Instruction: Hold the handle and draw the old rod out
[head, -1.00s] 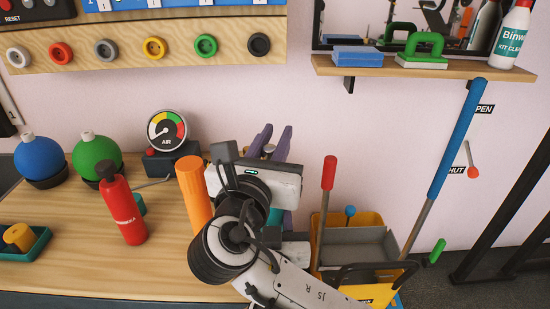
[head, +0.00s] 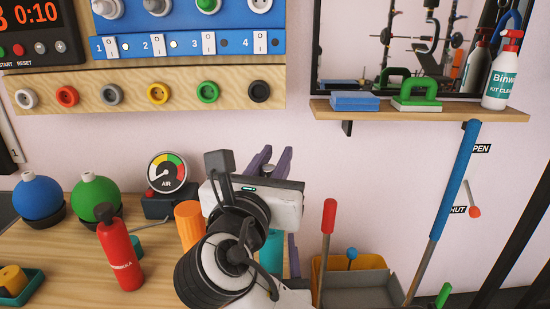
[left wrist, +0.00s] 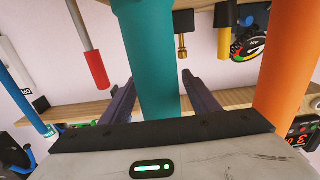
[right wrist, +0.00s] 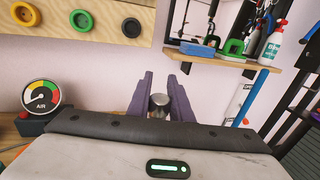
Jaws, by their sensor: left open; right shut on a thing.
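The teal handle (head: 271,252) stands upright behind my right wrist in the head view, partly hidden. In the left wrist view the teal handle (left wrist: 148,65) runs between the purple fingers of my left gripper (left wrist: 160,88). The left jaws are open, one finger on each side of it; contact is unclear. My right gripper (head: 272,165) is above the handle. In the right wrist view its fingers (right wrist: 160,90) are shut on a silver round-ended piece (right wrist: 158,104), which looks like the old rod. The rod's lower part is hidden.
An orange cylinder (head: 188,222) stands close left of my right wrist. A red bottle (head: 120,250) and air gauge (head: 168,171) are further left. A red-handled rod (head: 328,217) and a yellow bin (head: 368,262) are to the right. A shelf (head: 425,110) hangs at upper right.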

